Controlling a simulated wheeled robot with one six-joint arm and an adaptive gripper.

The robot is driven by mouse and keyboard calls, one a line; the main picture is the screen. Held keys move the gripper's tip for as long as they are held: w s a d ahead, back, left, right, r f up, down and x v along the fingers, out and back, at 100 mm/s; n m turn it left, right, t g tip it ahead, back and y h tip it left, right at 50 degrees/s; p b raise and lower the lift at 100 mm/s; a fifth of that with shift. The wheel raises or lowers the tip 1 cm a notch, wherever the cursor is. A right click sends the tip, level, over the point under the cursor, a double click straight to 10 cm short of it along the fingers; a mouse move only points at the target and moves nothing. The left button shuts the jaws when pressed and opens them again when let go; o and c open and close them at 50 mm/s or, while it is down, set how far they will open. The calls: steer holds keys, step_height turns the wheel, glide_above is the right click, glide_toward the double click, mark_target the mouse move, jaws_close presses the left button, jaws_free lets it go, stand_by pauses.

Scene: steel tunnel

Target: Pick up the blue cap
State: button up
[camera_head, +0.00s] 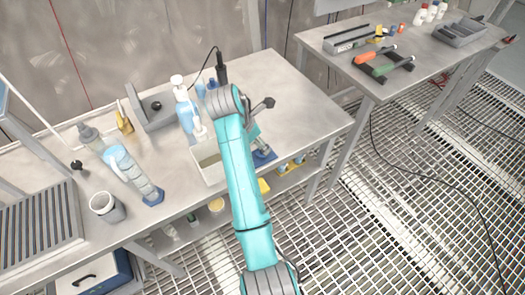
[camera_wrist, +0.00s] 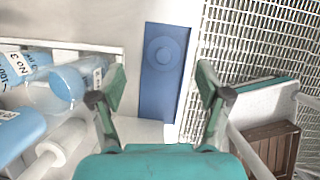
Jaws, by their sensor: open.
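The blue cap (camera_wrist: 162,54) looks like a round, stepped disc in the wrist view. It lies on a flat blue rectangular pad (camera_wrist: 158,105) of nearly the same colour. My gripper (camera_wrist: 161,85) is open and empty, with one finger on each side of the pad in the picture; the cap shows beyond and between the fingertips. In the head view the pad (camera_head: 265,158) lies near the front edge of the steel bench, and my gripper (camera_head: 261,147) hangs over it. The cap cannot be made out in the head view.
A pale bin (camera_head: 207,173) stands just left of the pad; bottles (camera_wrist: 65,85) show on that side in the wrist view. A pump bottle (camera_head: 186,108) stands behind the bin. The steel bench (camera_head: 310,110) is clear to the right. Grated floor (camera_wrist: 255,40) lies beyond the bench edge.

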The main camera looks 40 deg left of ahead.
steer(key=x, duration=0.5)
steer(key=shift+d+r, duration=0.1)
steer(key=shift+d, duration=0.15)
steer(key=c, duration=0.9)
